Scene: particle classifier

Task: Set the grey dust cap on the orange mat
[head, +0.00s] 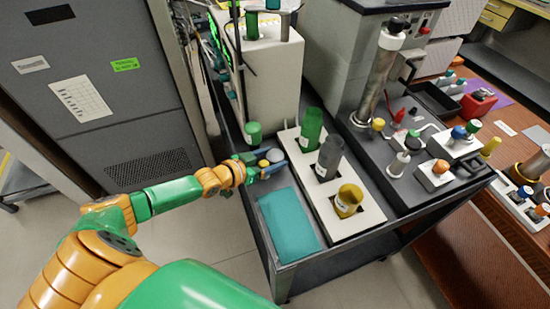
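My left gripper (268,168) reaches in from the left over the near-left part of the dark cart, just above the teal mat. A small round grey piece (274,155), which looks like the grey dust cap, shows at its fingertips. It is too small to tell whether the fingers hold it or are only beside it. The flat mat (288,224) on the cart is teal; I cannot make out an orange mat. My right gripper is not in view.
A white holder (358,218) with green, grey and yellow cylinders stands right of the teal mat. A green-capped vial (253,132) is just behind the gripper. The dark instrument base (400,188) with several capped pieces lies farther right. The teal mat's top is clear.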

